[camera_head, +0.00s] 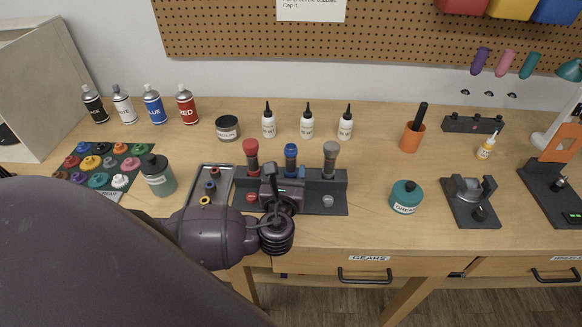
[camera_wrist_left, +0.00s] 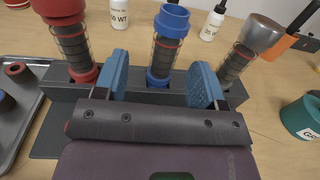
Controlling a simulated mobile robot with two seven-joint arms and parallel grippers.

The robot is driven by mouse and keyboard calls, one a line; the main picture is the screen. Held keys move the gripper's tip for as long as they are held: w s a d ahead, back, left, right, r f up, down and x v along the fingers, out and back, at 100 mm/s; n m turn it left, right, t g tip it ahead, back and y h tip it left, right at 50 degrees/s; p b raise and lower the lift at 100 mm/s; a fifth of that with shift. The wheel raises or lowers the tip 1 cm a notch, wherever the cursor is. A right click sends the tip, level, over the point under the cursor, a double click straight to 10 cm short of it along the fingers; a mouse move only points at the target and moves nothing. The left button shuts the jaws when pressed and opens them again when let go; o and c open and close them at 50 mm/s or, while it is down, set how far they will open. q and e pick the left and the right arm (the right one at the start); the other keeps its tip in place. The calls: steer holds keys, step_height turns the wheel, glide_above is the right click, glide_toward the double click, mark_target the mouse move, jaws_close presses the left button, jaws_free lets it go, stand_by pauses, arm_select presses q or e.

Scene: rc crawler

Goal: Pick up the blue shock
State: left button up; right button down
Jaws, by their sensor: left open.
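The blue shock (camera_head: 291,158) stands upright in the middle slot of a dark stand (camera_head: 330,195), with a red shock (camera_head: 251,155) on its left and a grey shock (camera_head: 330,158) on its right. My left gripper (camera_head: 284,190) is at the front of the stand. In the left wrist view the gripper (camera_wrist_left: 162,80) is open, its two blue pads apart. The blue shock (camera_wrist_left: 168,48) shows in the gap between the pads, with no visible contact. I cannot tell how far in it stands. My right gripper is not in view.
A metal tray (camera_head: 225,176) with small rings lies left of the stand. A teal jar (camera_head: 406,198) and a dark fixture (camera_head: 470,203) stand to the right. White bottles (camera_head: 307,122) stand behind. The table right of the stand is clear up to the jar.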

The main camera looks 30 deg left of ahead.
arm_select(q)
steer(key=shift+d+x, duration=0.2)
steer(key=shift+x, duration=3)
steer(key=shift+w+f, duration=0.1)
steer(key=c, duration=1.1)
